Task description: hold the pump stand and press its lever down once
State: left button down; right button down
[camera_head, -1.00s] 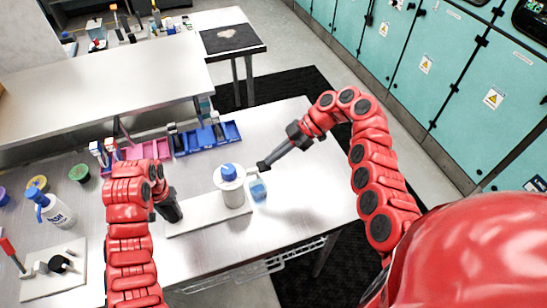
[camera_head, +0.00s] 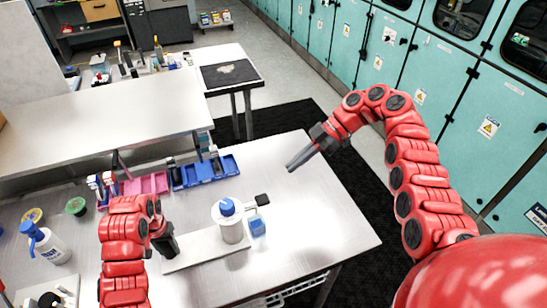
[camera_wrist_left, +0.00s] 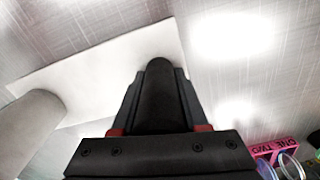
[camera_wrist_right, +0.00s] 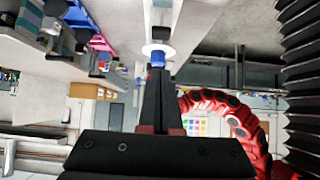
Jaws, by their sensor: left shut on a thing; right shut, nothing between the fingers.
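The pump stand is a long white base plate (camera_head: 205,250) with a white cylinder (camera_head: 231,231) under a blue cap (camera_head: 227,206). A black lever (camera_head: 262,199) sticks out to the right from the cylinder's top; its exact tilt is hard to tell. My left gripper (camera_head: 163,238) is shut on a black upright post at the plate's left end; this post (camera_wrist_left: 158,90) shows between the fingers in the left wrist view. My right gripper (camera_head: 290,168) is shut and empty, up and right of the lever, apart from it. The cap (camera_wrist_right: 157,57) shows beyond its fingertips in the right wrist view.
A small blue cup (camera_head: 257,226) stands right of the cylinder, below the lever. Blue bins (camera_head: 205,171) and pink bins (camera_head: 147,184) line the table's back. A white bottle with a blue top (camera_head: 47,244) stands left. The table's right part is clear.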

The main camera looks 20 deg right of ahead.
aim_at(164, 243)
jog(key=shift+v, duration=0.8)
pick_arm(q)
jog(key=shift+c, duration=1.7)
grip_release()
jog(key=shift+r, duration=0.1)
pick_arm(e)
jog(key=shift+r, duration=0.15)
pick_arm(q)
notch_tip(164, 243, up, 3)
jog(key=p, duration=0.2)
jog(key=shift+p, duration=0.35)
notch_tip(164, 243, up, 2)
jog(key=shift+r+p, duration=0.1)
jog(key=shift+p, duration=1.05)
jog(key=shift+r+p, duration=0.35)
jog(key=shift+r, duration=0.75)
pick_arm(e)
notch_tip(164, 243, up, 5)
jog(key=shift+r, duration=0.25)
